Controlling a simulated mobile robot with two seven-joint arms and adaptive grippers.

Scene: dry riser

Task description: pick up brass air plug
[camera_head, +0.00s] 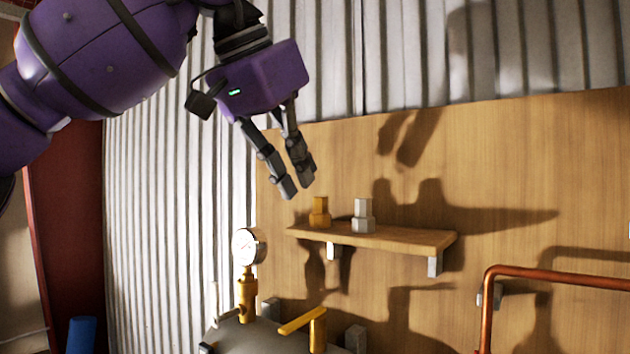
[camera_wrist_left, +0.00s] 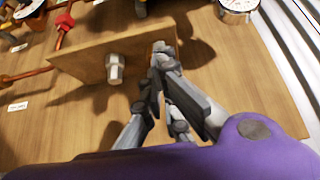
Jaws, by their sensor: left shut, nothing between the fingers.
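The brass air plug (camera_head: 319,212) stands upright on the left end of a small wooden shelf (camera_head: 410,238) in the head view. A similar silver-grey plug (camera_head: 363,217) stands just to its right; the grey plug also shows on the shelf in the left wrist view (camera_wrist_left: 115,69). My left gripper (camera_head: 299,186) is shut and empty, its fingers pointing down, above and slightly left of the brass plug in the head view. In the left wrist view my left fingers (camera_wrist_left: 158,72) cover the shelf end, and I cannot make out the brass plug clearly. My right gripper is not in view.
A pressure gauge (camera_head: 249,246) on a brass fitting and a yellow lever valve (camera_head: 310,326) stand below the shelf. A copper pipe (camera_head: 560,273) runs at the lower right. A wooden board (camera_head: 530,150) backs the shelf; the space above the plugs is clear.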

